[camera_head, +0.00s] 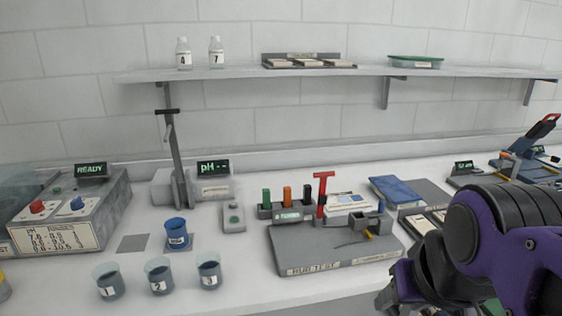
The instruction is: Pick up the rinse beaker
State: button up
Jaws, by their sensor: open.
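A blue beaker (176,232) stands upright on a small blue-grey square pad on the bench. It has a white label too small to read surely, so I cannot confirm that it is the rinse beaker. Three clear beakers with grey liquid stand in front of it, marked 1 (110,284), 2 (159,278) and 3 (209,273). My gripper (388,296) is open at the lower right, in front of the rub test board and well to the right of the beakers. Its fingers are partly cut off by the bottom edge, and I see nothing held.
A pH meter (212,187) and its stand (176,150) rise behind the blue beaker. A grey machine reading READY (70,220) is at left. The rub test board (335,250) lies between my gripper and the beakers. A shelf (230,75) hangs above.

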aim_at(176, 227)
jog(key=u, duration=1.3)
jog(key=i+j+z, duration=0.35)
jog(key=j, duration=0.25)
jog(key=i+j+z, duration=0.2)
jog(key=j+z, duration=0.15)
jog(key=j, duration=0.65)
jog(key=k+l+z, duration=0.25)
jog(key=k, duration=0.15)
jog(key=i+u, duration=0.3)
jog(key=i, duration=0.15)
